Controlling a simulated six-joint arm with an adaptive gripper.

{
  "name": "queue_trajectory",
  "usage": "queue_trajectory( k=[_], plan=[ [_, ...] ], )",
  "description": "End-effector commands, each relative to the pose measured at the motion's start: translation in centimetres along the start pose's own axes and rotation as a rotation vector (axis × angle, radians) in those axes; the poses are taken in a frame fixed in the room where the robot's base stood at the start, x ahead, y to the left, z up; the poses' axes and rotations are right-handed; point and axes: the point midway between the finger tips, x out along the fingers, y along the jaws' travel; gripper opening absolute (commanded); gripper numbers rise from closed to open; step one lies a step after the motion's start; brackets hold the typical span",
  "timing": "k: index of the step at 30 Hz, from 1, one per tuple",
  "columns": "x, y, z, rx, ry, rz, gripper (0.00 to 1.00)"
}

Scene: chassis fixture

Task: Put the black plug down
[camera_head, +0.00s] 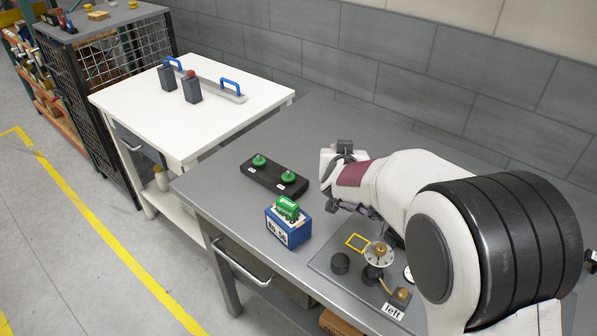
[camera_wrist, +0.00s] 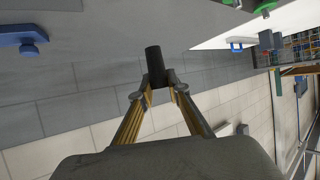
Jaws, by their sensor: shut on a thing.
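The black plug (camera_wrist: 154,62) is a plain dark cylinder between my fingertips in the wrist view, its free end pointing away from the gripper. My gripper (camera_wrist: 159,84) is shut on it. In the head view my gripper (camera_head: 346,206) is above the grey table, left of my forearm, and a small dark end that looks like the plug (camera_head: 331,206) shows at its tip, apart from the table. The fingers are partly hidden by the arm there. The fixture plate (camera_head: 325,262) lies below, with a yellow square outline (camera_head: 357,243) on its surface.
A dark round piece (camera_head: 340,263) and a metal post with a disc (camera_head: 378,254) stand on the plate near a "left" label (camera_head: 393,311). A blue box (camera_head: 288,228) with green "good" pieces and a black block (camera_head: 274,178) with two green knobs stand to the left.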

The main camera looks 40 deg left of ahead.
Motion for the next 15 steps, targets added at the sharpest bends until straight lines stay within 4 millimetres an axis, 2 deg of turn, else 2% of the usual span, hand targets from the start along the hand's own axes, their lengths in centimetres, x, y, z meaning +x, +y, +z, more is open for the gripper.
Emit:
queue_trajectory(
  k=[5, 8, 15],
  plan=[
    [-0.1, -0.9, 0.2, -0.005, 0.0, -0.011, 0.02],
    [-0.3, -2.2, 0.5, -0.011, -0.001, -0.026, 0.02],
    [-0.7, -7.0, 1.7, -0.037, -0.001, -0.08, 0.02]
  ],
)
